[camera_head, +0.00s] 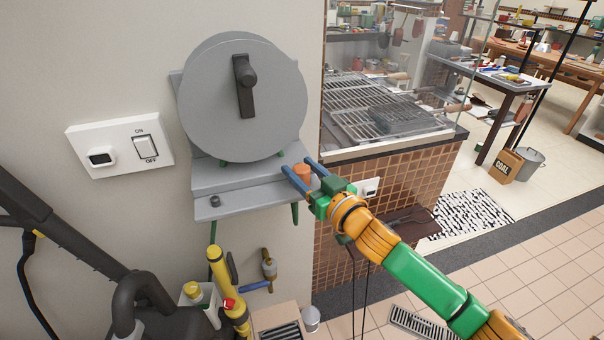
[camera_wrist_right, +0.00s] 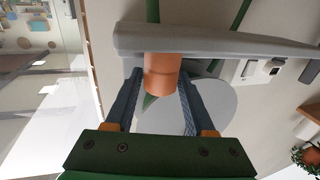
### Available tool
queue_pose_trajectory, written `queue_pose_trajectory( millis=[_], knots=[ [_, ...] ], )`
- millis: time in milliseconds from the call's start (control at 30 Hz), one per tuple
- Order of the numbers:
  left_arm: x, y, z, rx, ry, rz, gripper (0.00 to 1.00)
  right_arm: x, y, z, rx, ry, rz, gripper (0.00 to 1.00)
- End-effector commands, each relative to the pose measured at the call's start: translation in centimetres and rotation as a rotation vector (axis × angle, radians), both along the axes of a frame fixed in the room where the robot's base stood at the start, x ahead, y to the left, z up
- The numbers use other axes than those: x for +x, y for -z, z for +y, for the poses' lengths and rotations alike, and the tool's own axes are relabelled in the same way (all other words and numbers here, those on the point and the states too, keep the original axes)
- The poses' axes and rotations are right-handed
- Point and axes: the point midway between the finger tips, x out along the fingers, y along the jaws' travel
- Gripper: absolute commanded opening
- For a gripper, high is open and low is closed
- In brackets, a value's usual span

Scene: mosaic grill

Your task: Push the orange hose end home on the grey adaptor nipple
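The orange hose end (camera_head: 302,171) is a short upright cylinder at the right end of the grey shelf (camera_head: 240,182) under the round grey disc (camera_head: 235,105). A small dark grey stub (camera_head: 214,201), perhaps the adaptor nipple, stands at the shelf's front left, apart from the orange end. My right gripper (camera_head: 304,173) has its blue fingers on either side of the orange end. The orange end (camera_wrist_right: 162,74) also shows between the fingers in the right wrist view, with a gap at the left finger; contact at the right finger is unclear. My left gripper is out of view.
Green hose (camera_head: 295,213) hangs below the shelf. A white ON/OFF switch plate (camera_head: 120,145) is on the wall at left. A tiled counter with a grill (camera_head: 385,110) stands close at right. Yellow tools and bottles (camera_head: 228,300) stand below.

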Motion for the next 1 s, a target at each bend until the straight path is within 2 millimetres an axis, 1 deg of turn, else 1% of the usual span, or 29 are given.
queue_pose_trajectory(
  millis=[33, 67, 100, 167, 200, 467, 567, 667, 700, 767, 900, 967, 1000],
  knots=[
    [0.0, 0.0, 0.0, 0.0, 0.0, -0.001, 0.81, 0.0, 0.0, 0.0, 0.0, 0.0, 0.0, 0.38],
    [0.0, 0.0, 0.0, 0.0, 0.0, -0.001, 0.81, 0.0, 0.0, 0.0, 0.0, 0.0, 0.0, 0.3],
    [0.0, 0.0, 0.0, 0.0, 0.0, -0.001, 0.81, 0.0, 0.0, 0.0, 0.0, 0.0, 0.0, 0.19],
    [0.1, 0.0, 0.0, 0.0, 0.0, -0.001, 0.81, 0.0, 0.0, 0.0, 0.0, 0.0, 0.0, 0.03],
    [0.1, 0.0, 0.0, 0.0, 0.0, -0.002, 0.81, 0.0, 0.0, 0.0, 0.0, 0.0, 0.0, 0.0],
    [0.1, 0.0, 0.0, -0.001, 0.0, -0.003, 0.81, 0.0, -0.2, 0.0, 0.001, 0.0, -0.002, 0.0],
    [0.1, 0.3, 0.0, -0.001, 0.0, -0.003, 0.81, 0.0, -1.0, 0.0, 0.0, -0.001, -0.004, 0.0],
    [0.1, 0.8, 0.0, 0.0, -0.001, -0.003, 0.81, 0.0, -2.7, 0.0, 0.001, -0.002, -0.008, 0.0],
    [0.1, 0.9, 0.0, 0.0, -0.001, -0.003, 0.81, -0.3, -3.6, 0.0, 0.001, -0.003, -0.008, 0.0],
    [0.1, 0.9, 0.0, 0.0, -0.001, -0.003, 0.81, -1.6, -5.0, -0.2, 0.002, -0.004, -0.007, 0.0],
    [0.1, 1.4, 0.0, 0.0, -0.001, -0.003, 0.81, -5.0, -9.0, -0.7, 0.001, -0.005, -0.01, 0.0],
    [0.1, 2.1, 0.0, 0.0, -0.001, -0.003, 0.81, -7.0, -9.6, -1.0, 0.0, -0.005, -0.009, 0.0],
    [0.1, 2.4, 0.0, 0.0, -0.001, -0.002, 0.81, -8.2, -10.2, -1.1, 0.001, -0.006, -0.009, 0.0]
  ],
)
